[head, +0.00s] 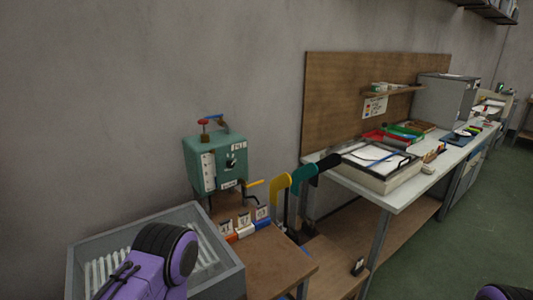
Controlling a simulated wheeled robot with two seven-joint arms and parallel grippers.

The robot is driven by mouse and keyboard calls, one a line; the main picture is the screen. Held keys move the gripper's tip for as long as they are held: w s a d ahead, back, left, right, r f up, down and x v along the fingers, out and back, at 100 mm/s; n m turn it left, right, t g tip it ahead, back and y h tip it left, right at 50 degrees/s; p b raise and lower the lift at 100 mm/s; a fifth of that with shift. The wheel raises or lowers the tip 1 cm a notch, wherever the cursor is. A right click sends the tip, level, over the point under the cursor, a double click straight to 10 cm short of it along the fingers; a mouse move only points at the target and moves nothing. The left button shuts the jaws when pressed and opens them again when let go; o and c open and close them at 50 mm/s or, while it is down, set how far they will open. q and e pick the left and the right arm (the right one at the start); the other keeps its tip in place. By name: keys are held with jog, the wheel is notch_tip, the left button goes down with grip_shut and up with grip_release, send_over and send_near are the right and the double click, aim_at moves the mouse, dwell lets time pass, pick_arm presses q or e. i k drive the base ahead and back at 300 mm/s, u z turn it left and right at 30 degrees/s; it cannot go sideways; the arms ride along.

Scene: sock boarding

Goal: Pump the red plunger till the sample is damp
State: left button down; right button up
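A green box-shaped machine (216,163) stands on a small brown table against the wall. I cannot make out a sample or whether anything is damp. Purple parts of my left arm show at the bottom left, in front of a grey tray, and a bit of purple at the bottom right. Neither gripper's fingers can be seen.
The grey slatted tray (232,277) is left of the small brown table (270,265). Numbered cards (243,221) stand on the table. A long workbench (405,195) with trays runs along the wall; green floor is clear at right.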

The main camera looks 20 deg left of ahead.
aim_at(203, 121)
jog(key=u, duration=3.65)
jog(key=k, duration=0.65)
jog(key=z, duration=1.4)
